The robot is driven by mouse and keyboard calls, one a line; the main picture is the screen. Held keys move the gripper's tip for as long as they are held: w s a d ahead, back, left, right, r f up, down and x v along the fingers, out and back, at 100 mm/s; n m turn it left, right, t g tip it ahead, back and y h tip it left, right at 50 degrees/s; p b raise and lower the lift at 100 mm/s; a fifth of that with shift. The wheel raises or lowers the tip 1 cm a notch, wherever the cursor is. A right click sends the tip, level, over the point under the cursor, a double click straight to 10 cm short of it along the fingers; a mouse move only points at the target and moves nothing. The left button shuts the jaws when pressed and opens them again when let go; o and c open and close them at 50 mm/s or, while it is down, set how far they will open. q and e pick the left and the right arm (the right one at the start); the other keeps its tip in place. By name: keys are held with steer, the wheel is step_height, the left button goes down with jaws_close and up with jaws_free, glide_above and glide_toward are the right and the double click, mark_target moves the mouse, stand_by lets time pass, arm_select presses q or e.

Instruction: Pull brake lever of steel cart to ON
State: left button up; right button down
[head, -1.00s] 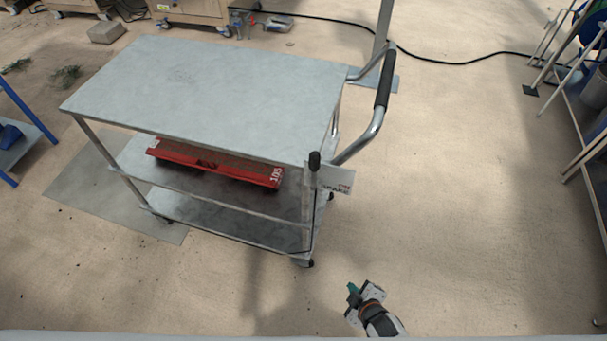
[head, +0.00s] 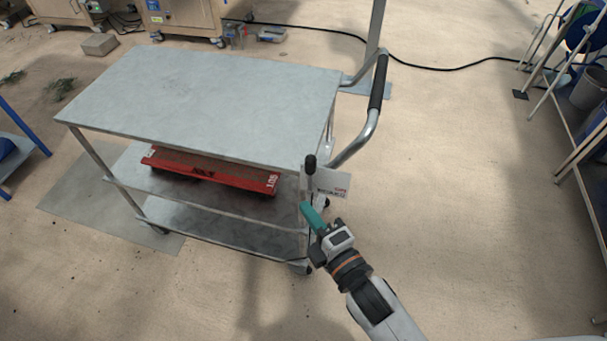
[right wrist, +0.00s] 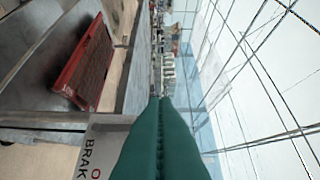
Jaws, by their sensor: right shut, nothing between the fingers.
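The steel cart (head: 200,98) stands left of centre in the head view, with three shelves and a push handle (head: 377,85) at its right end. The brake lever (head: 310,172), a rod with a black knob, stands upright at the cart's near right corner. A white brake label (head: 333,183) is beside it and partly shows in the right wrist view (right wrist: 100,150). My right gripper (head: 306,208), with teal fingers, is shut and empty just below the knob, close to the lever. I cannot tell if it touches. The lever is not clear in the right wrist view. My left gripper is not in view.
A red tray (head: 215,174) marked 105 lies on the cart's middle shelf. A metal post (head: 375,40) rises behind the handle. A black cable (head: 440,68) crosses the floor behind. A rack (head: 590,130) stands at the far right. Floor between cart and rack is clear.

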mark_target(310, 176)
steer(key=p+x, duration=0.1)
steer(key=x, duration=0.9)
steer(key=d, duration=0.1)
steer(key=d+p, duration=0.1)
steer(key=d, duration=0.2)
steer(key=shift+w, duration=0.35)
steer(key=shift+s+d+m+t+b, duration=0.1)
steer(key=shift+d+m+t+b, duration=0.2)
